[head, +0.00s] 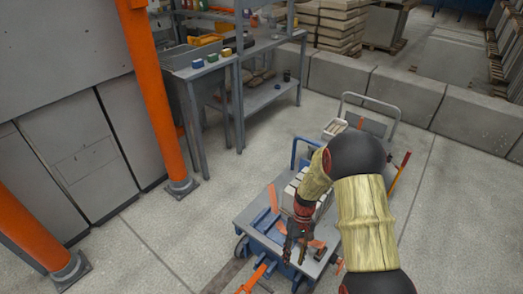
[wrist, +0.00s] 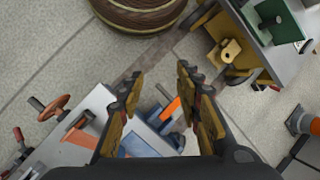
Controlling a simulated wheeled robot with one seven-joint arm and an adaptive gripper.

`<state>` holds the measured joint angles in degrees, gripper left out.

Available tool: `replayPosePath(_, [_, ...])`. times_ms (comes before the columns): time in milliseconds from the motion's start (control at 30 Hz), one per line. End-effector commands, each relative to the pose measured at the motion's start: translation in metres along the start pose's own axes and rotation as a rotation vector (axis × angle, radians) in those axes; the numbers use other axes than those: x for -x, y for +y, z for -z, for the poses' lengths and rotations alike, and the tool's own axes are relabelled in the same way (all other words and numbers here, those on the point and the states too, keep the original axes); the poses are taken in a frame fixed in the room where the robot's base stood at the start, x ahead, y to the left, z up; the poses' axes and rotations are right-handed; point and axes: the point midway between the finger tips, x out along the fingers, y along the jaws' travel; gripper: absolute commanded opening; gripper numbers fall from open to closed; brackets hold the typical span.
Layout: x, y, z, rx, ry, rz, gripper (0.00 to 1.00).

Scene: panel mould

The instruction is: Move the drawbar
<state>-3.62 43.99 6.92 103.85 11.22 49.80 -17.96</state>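A small blue-framed cart (head: 245,212) with a grey top stands at the lower middle of the head view. An orange bar (head: 254,277), which looks like the drawbar, sticks out low at its front, toward the bottom edge. My gripper (head: 295,250) hangs above the cart's near part, close to this bar. In the wrist view the two fingers of my gripper (wrist: 158,85) are apart with nothing held. An orange bar (wrist: 171,107) shows between and beyond them, partly hidden by the right finger. I cannot tell the gap to it.
Pale blocks (head: 291,195) stand on the cart. A grey workbench (head: 205,75) with shelves is at upper left, and orange posts (head: 152,85) stand at left. Concrete barriers (head: 405,95) line the back. A brown coil (wrist: 138,10) lies at the wrist view's top. Floor left of the cart is clear.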

Motion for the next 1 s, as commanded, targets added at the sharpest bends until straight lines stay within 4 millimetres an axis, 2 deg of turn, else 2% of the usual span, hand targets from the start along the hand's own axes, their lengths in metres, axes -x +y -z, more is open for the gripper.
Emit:
replayPosePath(33, [0.025, -0.003, -0.013, -0.017, 0.022, -0.012, 0.34])
replayPosePath(100, [0.051, -0.006, -0.029, -0.043, 0.047, -0.026, 0.34])
replayPosePath(400, [0.146, -0.018, -0.107, -0.132, 0.169, -0.081, 0.34])
replayPosePath(700, [0.216, -0.03, -0.189, -0.184, 0.32, -0.127, 0.34])
replayPosePath(1000, [0.265, -0.041, -0.265, -0.191, 0.494, -0.169, 0.34])
